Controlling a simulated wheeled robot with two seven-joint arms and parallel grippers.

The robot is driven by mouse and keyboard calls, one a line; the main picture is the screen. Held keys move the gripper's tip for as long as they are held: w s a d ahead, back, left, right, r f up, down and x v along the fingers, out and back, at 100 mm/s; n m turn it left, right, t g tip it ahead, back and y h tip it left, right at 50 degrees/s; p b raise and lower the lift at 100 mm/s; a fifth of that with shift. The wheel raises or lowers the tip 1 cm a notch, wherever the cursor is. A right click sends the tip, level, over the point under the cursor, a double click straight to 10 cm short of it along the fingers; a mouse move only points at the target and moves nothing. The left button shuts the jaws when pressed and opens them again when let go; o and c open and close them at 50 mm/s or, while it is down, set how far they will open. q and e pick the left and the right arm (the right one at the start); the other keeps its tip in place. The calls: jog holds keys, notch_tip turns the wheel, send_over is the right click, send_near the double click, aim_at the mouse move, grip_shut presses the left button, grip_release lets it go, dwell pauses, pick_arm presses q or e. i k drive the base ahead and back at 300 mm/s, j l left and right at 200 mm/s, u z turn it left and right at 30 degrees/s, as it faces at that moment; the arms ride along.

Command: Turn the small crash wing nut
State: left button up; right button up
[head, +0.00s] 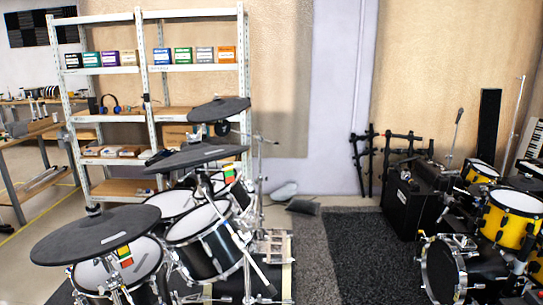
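An electronic drum kit with dark mesh-kit cymbal pads stands at the left in the head view. The highest and smallest-looking cymbal pad (218,110) is at the back of the kit. A middle cymbal pad (196,157) sits lower, and a large one (95,234) is at the front left. A small knob (93,209) shows on top of the front-left pad. Wing nuts on the other two pads are too small to make out, and I cannot tell which pad is the small crash. Neither of my grippers is in view.
Drum pads (197,222) and stand legs crowd the space under the cymbals. A shelf unit (143,90) stands behind the kit. A yellow drum kit (511,218) and a black amplifier (408,207) are at the right. The dark rug (372,255) between the kits is clear.

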aim_at(192, 140)
jog(key=l+u, duration=0.45)
jog(key=l, duration=0.2)
jog(key=l+u, duration=0.5)
jog(key=l, duration=0.2)
